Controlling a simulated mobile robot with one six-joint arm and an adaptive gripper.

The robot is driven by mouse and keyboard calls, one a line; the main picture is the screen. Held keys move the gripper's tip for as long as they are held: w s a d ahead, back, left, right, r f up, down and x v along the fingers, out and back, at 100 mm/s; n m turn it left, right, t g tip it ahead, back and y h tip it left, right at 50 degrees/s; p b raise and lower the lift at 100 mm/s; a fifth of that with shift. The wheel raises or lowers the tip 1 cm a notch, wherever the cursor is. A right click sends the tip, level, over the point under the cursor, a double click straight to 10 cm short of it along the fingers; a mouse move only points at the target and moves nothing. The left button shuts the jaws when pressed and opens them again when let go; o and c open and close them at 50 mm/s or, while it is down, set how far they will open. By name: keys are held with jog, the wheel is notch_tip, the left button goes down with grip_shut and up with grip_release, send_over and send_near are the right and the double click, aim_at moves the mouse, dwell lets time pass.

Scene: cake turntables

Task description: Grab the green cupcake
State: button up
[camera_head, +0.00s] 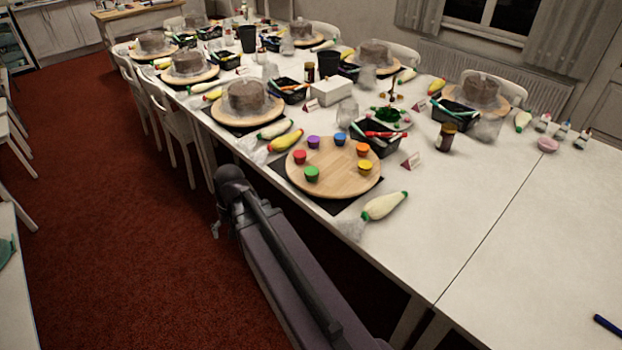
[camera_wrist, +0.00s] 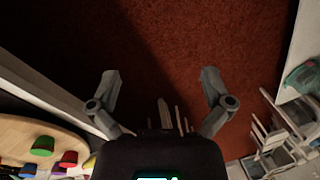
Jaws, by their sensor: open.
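The green cupcake (camera_head: 312,174) sits on the near left part of a round wooden turntable (camera_head: 335,188) at the table's edge. It also shows at the left of the wrist view (camera_wrist: 42,146), on the turntable (camera_wrist: 16,128). Red, purple, blue, orange and yellow cupcakes share the board, spread in a ring. My gripper (camera_wrist: 160,92) is open and empty in the wrist view, with red carpet beyond its fingers. In the head view my arm reaches beside the table, left of the turntable. The fingers there are hard to make out.
The long white table (camera_head: 490,205) holds several turntables with cakes, black trays and piping bags. A piping bag (camera_head: 385,205) lies right of the cupcake board. White chairs (camera_head: 180,125) line the table's left side. Red carpet (camera_head: 110,240) is open on the left.

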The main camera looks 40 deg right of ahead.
jog(key=w+d+f+m+t+y+b, duration=0.25)
jog(key=w+d+m+b, duration=0.2)
jog(key=d+m, duration=0.4)
jog(key=m+t+y+b, duration=0.3)
jog(key=m+t+b, duration=0.65)
jog(key=m, duration=0.75)
send_near(311, 173)
jog(key=d, duration=0.1)
jog(key=s+d, duration=0.1)
jog(key=d+r+g, duration=0.1)
jog(key=shift+s+d, duration=0.25)
jog(key=shift+w+a+f, duration=0.1)
jog(key=shift+f, duration=0.05)
jog(key=b+x, duration=0.3)
jog(key=x, duration=0.4)
jog(key=shift+w+a+f, duration=0.2)
jog(key=shift+w+a, duration=0.2)
jog(key=shift+w, duration=0.15)
